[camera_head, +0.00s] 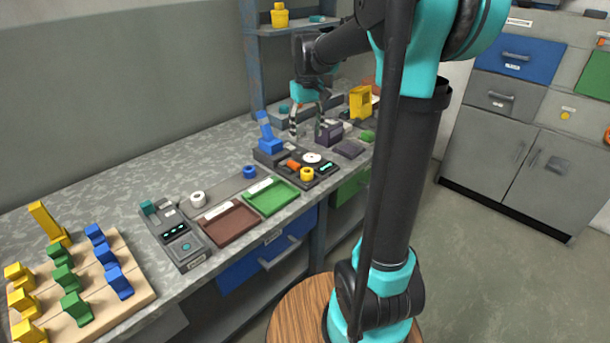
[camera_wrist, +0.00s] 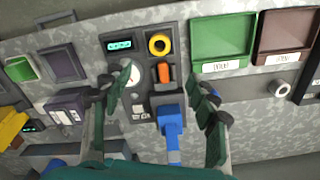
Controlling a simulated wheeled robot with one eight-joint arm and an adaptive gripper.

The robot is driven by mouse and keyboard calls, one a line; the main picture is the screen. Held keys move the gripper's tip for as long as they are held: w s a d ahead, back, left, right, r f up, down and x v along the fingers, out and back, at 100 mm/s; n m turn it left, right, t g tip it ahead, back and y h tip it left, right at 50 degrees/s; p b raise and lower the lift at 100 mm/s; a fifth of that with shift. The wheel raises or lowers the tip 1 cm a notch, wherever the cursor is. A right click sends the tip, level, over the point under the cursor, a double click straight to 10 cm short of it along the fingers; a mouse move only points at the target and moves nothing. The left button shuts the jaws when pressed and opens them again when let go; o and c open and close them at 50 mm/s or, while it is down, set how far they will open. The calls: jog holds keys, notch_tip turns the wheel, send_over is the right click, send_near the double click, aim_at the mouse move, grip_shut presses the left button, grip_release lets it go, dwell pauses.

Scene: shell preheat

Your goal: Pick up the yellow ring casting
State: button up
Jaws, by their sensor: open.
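The yellow ring casting (camera_head: 307,174) lies on a dark fixture (camera_head: 267,158) on the bench, at the corner toward the green tray. In the wrist view the yellow ring (camera_wrist: 159,53) is near the top centre, with its dark hole facing up. My gripper (camera_head: 308,130) is above the bench behind the fixture, apart from the ring. In the wrist view my gripper (camera_wrist: 164,82) has its fingers spread wide with nothing held between them. The ring shows ahead of the fingertips, uncovered.
An orange piece (camera_wrist: 163,72), a white disc (camera_head: 312,158) and an upright blue part (camera_head: 269,143) are on the fixture. Beside it are a green tray (camera_head: 287,203), a brown tray (camera_head: 231,239), a blue ring (camera_head: 249,172) and a white ring (camera_head: 198,199). A purple block (camera_head: 331,133) stands near my gripper.

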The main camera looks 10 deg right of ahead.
aim_at(307, 168)
notch_tip(307, 168, down, 15)
jog(key=shift+r, duration=0.2)
dwell(0.4)
jog(key=c, duration=1.2)
jog(key=shift+r, duration=0.1)
jog(key=shift+c, duration=0.2)
